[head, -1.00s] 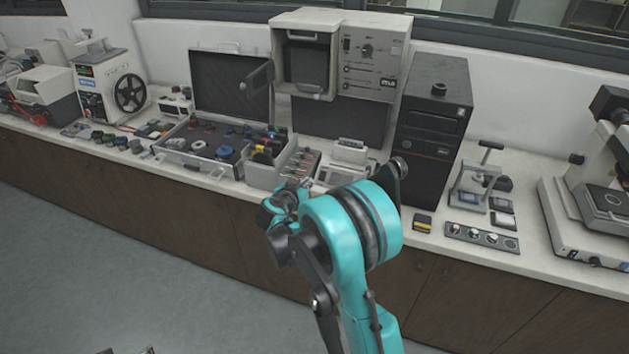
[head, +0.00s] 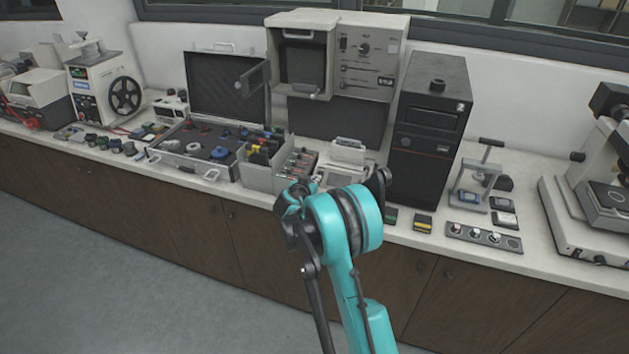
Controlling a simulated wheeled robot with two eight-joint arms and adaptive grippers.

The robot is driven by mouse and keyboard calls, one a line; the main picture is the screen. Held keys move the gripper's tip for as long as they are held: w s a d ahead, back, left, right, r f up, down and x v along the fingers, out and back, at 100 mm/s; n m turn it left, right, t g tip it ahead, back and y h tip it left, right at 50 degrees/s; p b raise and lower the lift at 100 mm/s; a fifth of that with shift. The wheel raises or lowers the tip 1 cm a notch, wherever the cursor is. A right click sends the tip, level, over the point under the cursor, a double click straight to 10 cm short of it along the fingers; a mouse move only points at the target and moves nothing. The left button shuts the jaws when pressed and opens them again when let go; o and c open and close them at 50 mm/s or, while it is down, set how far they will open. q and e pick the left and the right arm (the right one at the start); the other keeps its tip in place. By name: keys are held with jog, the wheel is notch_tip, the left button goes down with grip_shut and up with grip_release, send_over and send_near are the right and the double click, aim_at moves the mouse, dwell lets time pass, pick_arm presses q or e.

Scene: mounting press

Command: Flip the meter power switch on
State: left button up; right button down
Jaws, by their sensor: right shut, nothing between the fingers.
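My right arm reaches from the bottom centre to the front edge of the bench. My right gripper (head: 300,188) is small in the head view, partly hidden by its own teal wrist, and is shut with nothing in it. It is in front of the bin with dark and coloured parts and low white instruments. One pale boxy instrument (head: 347,152) stands just beyond it, and a flatter one (head: 336,175) lies nearer, partly covered by my arm. I cannot tell which is the meter, and no power switch can be made out. My left gripper is out of view.
An open case (head: 167,160) of parts and a grey divided bin (head: 258,176) stand left of my gripper. A grey cabinet (head: 368,62) is behind. A black tower (head: 429,130) stands to the right, with small blocks (head: 424,223) and a knob strip (head: 484,237) before it.

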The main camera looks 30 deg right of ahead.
jog(key=shift+d+f+b, duration=0.1)
jog(key=shift+f+b, duration=0.6)
jog(key=shift+r, duration=0.15)
jog(key=shift+r, duration=0.1)
jog(key=shift+r+p, duration=0.55)
jog(key=shift+r, duration=0.15)
